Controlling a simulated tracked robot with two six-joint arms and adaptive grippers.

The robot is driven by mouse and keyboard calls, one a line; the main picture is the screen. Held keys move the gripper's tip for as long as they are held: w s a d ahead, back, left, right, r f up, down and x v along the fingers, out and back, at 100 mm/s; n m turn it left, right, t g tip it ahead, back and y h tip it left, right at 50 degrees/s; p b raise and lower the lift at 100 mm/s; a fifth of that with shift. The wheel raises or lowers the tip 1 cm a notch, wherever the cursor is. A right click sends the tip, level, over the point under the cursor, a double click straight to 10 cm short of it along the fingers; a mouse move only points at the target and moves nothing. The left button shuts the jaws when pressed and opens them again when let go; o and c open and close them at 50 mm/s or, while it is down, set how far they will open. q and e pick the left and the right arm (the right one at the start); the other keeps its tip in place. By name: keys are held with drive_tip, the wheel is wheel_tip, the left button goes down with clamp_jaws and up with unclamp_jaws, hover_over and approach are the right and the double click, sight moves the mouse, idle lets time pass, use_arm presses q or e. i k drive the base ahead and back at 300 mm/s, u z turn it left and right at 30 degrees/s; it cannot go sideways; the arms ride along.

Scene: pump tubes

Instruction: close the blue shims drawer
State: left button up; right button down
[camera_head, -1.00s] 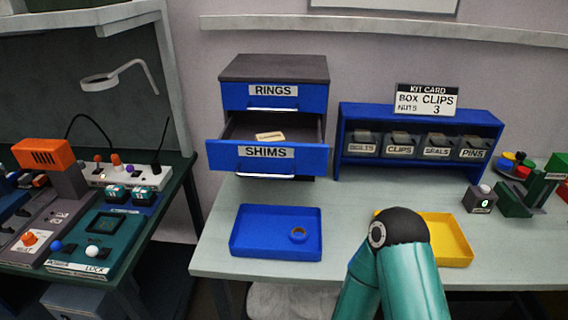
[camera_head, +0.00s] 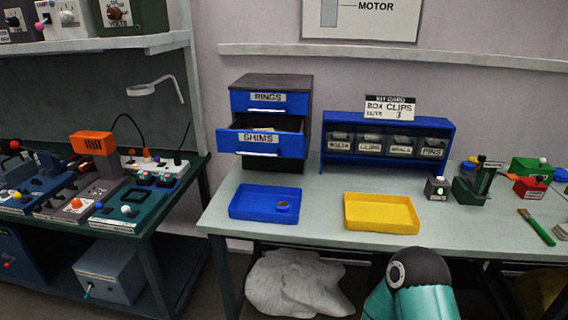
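The blue shims drawer (camera_head: 262,144) is the lower drawer of a dark cabinet (camera_head: 272,82) at the back left of the pale table. It stands pulled out, with a light-coloured item partly visible inside. Its label reads SHIMS and a pale handle runs below the label. The rings drawer (camera_head: 266,103) above it is shut. A teal arm link of mine with a dark joint shows at the bottom right, well below and to the right of the drawer. Neither gripper is in view.
A blue tray (camera_head: 240,212) with a small ring stands in front of the cabinet. A yellow tray (camera_head: 382,226) is to its right. A blue bin rack (camera_head: 446,142) stands right of the cabinet. The space before the drawer is clear above the blue tray.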

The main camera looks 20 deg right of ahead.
sight(286, 140)
drive_tip(key=u, duration=0.65)
drive_tip(key=i, duration=1.3)
drive_tip(key=z, duration=0.5)
